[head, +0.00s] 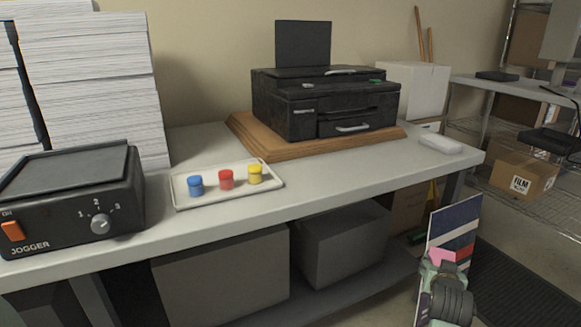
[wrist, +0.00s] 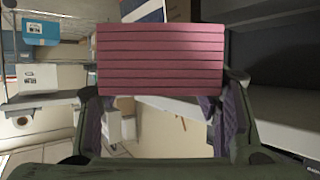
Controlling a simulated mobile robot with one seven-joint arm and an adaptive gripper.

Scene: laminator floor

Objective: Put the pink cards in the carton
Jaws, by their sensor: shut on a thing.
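My gripper (head: 447,280) is at the lower right of the head view, in front of the table's right end. It is shut on the pink cards (head: 441,257), which show as a small pink patch there. In the wrist view the pink cards (wrist: 160,58) are a thick block with several dark lines across it, at the front of the two fingers. A brown carton (head: 525,178) marked FILM sits on the wire shelf at the right. Another brown carton (head: 407,207) shows partly under the table. I cannot tell which carton is the task's.
The table (head: 330,185) holds a black printer (head: 325,103) on a wooden board, a tray (head: 228,201) with three coloured pots, paper stacks (head: 90,75) and a black jogger (head: 70,200). A striped panel (head: 455,222) stands behind my gripper. A dark mat (head: 520,280) lies right.

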